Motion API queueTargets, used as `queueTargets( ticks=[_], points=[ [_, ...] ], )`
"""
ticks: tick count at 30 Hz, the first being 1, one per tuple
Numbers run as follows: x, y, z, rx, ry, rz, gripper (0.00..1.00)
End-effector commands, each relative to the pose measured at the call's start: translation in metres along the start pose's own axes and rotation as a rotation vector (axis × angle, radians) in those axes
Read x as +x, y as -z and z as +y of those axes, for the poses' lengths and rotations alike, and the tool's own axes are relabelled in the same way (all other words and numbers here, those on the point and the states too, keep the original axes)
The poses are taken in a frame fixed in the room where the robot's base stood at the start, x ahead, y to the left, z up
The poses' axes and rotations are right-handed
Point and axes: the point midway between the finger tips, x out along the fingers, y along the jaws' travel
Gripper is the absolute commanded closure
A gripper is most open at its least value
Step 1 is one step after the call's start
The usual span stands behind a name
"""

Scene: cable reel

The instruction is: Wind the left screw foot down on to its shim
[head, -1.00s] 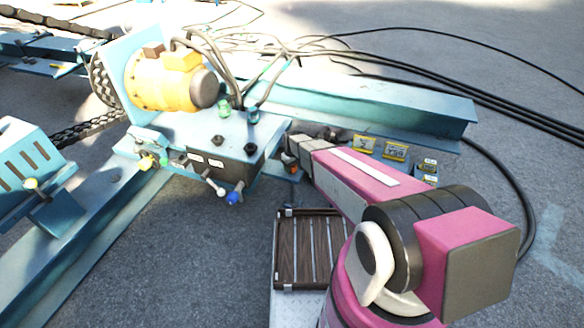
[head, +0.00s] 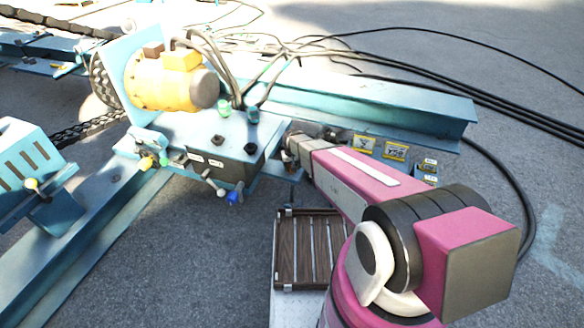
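My pink arm reaches from the lower right up to the right edge of the blue machine frame (head: 215,135). My gripper (head: 298,142) is at its far end, a small dark grey shape beside the frame's edge. Its fingers cannot be made out, nor whether they hold anything. A thin dark upright part (head: 292,194) shows below the frame's right edge; I cannot tell if it is the left screw foot. No shim can be made out; that area is small and partly behind my arm.
A black valve box (head: 222,163) with several levers sits on the frame's front. A yellow motor (head: 170,82) stands above it. A blue beam (head: 375,100) runs to the right, with yellow-labelled blocks (head: 395,151) before it. Black cables (head: 480,95) cross the floor.

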Motion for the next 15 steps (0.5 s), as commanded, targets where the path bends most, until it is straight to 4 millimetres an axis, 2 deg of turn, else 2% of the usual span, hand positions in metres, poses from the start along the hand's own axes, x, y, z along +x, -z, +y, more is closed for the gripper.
queueTargets(
  ticks=[6, 7, 8, 9, 15],
  points=[
    [-0.0009, 0.0002, -0.0001, -0.001, 0.000, 0.002, 0.68],
    [-0.0009, 0.0002, -0.0001, -0.001, 0.000, 0.002, 0.34],
    [-0.0009, 0.0002, -0.0001, -0.001, 0.000, 0.002, 0.25],
    [-0.0008, 0.0001, -0.0001, -0.002, 0.000, 0.002, 0.21],
    [-0.0004, 0.0001, 0.0000, -0.002, 0.000, 0.001, 0.21]
  ],
)
